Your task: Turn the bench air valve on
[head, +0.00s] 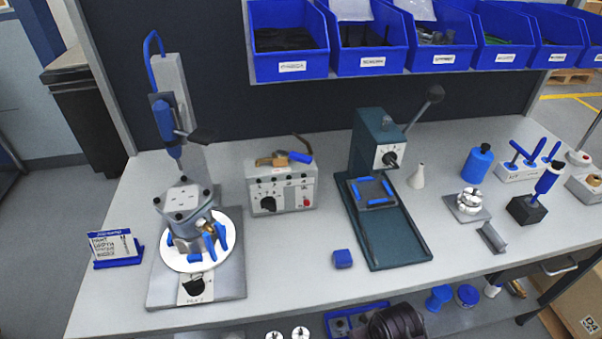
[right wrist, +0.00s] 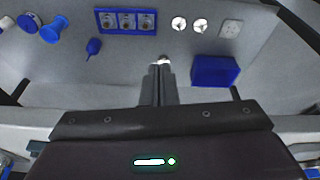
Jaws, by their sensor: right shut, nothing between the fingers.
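The bench air valve is a small brass body (head: 270,161) on top of a light grey control box (head: 283,190). Its blue lever handle (head: 300,157) sticks out to the right of the brass body, and a thin dark piece rises behind it. My right gripper (right wrist: 161,66) shows only in the right wrist view. Its two fingers are together and empty, pointing at the lower shelf with small parts, away from the valve. The valve is not in the right wrist view. My left gripper is in neither view.
A press-like fixture (head: 188,200) stands left of the box and a dark green arbor press (head: 400,240) right of it. A blue block (head: 342,259) lies in front. Blue bins (head: 290,40) hang above. The wrist view shows a blue parts tray (right wrist: 126,21) and a blue bin (right wrist: 214,70).

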